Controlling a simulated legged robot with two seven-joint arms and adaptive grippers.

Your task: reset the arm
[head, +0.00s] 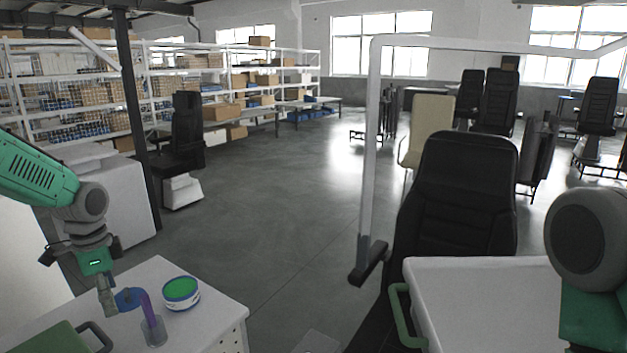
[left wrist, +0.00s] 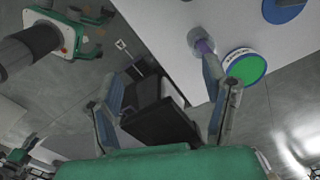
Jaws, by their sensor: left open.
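My left gripper (head: 107,298) hangs fingers down beside the white table at the lower left of the head view. In the left wrist view its two fingers (left wrist: 162,70) stand wide apart, with no object held between them. A round container with a green top (head: 180,290) stands on the table, right of the gripper; it also shows in the left wrist view (left wrist: 246,68). A purple item (head: 147,306) stands in a small clear cup (head: 154,333). A blue disc (head: 130,298) is close by the fingers; contact is unclear. My right gripper is out of view.
The white table (head: 218,309) has its corner near these items. A second white surface (head: 490,300) with a green handle (head: 401,318) is at the right. A black chair (head: 460,195) stands behind it. Shelves (head: 70,95) line the back left. Open floor (head: 270,215) lies between.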

